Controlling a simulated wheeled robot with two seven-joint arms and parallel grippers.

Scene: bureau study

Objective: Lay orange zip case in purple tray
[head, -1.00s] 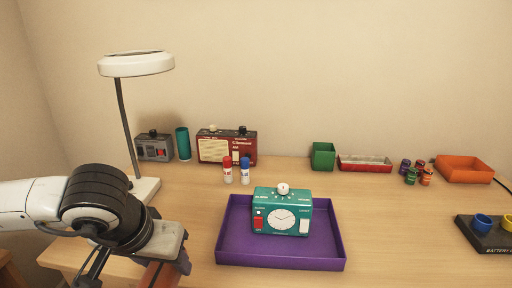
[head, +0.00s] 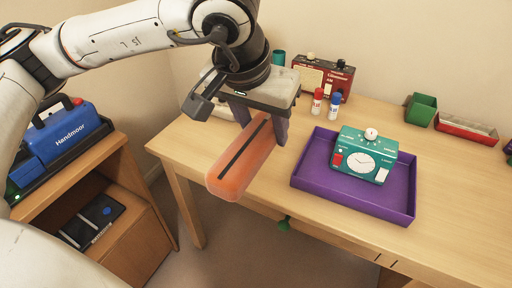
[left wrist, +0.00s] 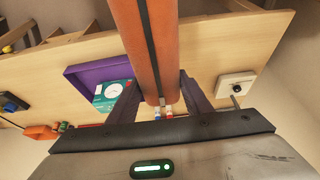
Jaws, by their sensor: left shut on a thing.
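The orange zip case (head: 241,165) is a long rounded box with a dark zip strip along its top. My left gripper (head: 258,122) is shut on its far end and holds it near the table's front left edge, its near end reaching out past the edge. In the left wrist view the case (left wrist: 155,45) runs between the two fingers (left wrist: 158,103). The purple tray (head: 300,183) lies on the table to the right of the case, apart from it. A teal timer box with a white dial (head: 362,160) stands inside the tray. My right gripper is out of view.
Red and blue capped bottles (head: 318,101) and a maroon radio-like box (head: 325,76) stand behind the tray. A green bin (head: 420,109) and a red tray (head: 466,128) are at the back right. A wooden cabinet (head: 125,215) with a blue case (head: 62,135) stands at left.

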